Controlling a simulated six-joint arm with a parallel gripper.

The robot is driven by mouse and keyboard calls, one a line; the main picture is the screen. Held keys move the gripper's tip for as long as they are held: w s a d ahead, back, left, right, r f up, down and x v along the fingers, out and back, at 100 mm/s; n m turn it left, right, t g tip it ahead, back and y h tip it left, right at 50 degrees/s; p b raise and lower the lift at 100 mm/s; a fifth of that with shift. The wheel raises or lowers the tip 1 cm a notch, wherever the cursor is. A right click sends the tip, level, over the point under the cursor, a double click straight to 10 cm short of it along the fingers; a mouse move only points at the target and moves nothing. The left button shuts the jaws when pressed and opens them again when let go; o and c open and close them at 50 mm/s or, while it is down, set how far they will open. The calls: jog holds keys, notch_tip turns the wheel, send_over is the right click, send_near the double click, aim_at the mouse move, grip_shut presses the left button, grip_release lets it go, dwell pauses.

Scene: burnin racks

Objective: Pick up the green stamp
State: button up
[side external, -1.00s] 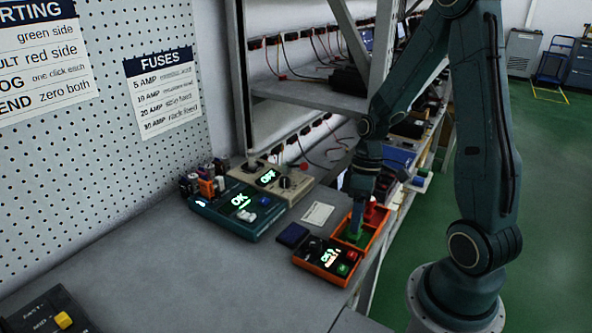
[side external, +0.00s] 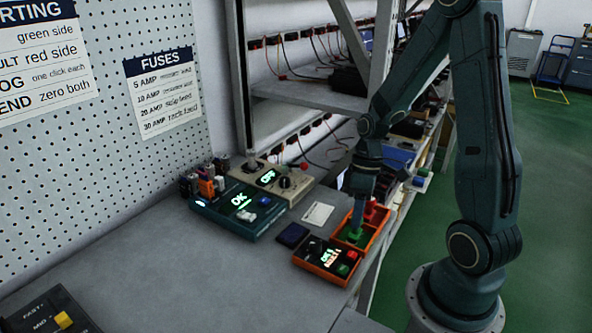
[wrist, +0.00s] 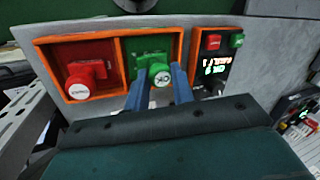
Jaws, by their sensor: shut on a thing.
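The green stamp (wrist: 150,66) stands in the right compartment of an orange-rimmed tray (wrist: 122,66) in the wrist view. My gripper (wrist: 161,80) has its two blue fingers on either side of the stamp's handle and is shut on it. In the side view the green stamp (side external: 352,236) shows low in the orange tray (side external: 377,236), under my gripper (side external: 357,222). I cannot tell whether the stamp is clear of the tray floor. A red stamp (wrist: 84,78) sits in the left compartment.
An orange-edged counter box (side external: 326,262) with red and green buttons adjoins the tray. A dark ink pad (side external: 292,235) and a white card (side external: 317,214) lie nearby. A teal tester (side external: 238,209) stands further left.

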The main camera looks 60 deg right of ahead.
notch_tip(320, 180, up, 20)
dwell(0.7)
dwell(0.4)
jog(key=o, duration=0.4)
jog(key=shift+f, duration=0.1)
jog(key=shift+c, duration=1.4)
jog(key=shift+o, duration=0.8)
jog(key=shift+c, duration=0.5)
jog(key=shift+w, duration=0.1)
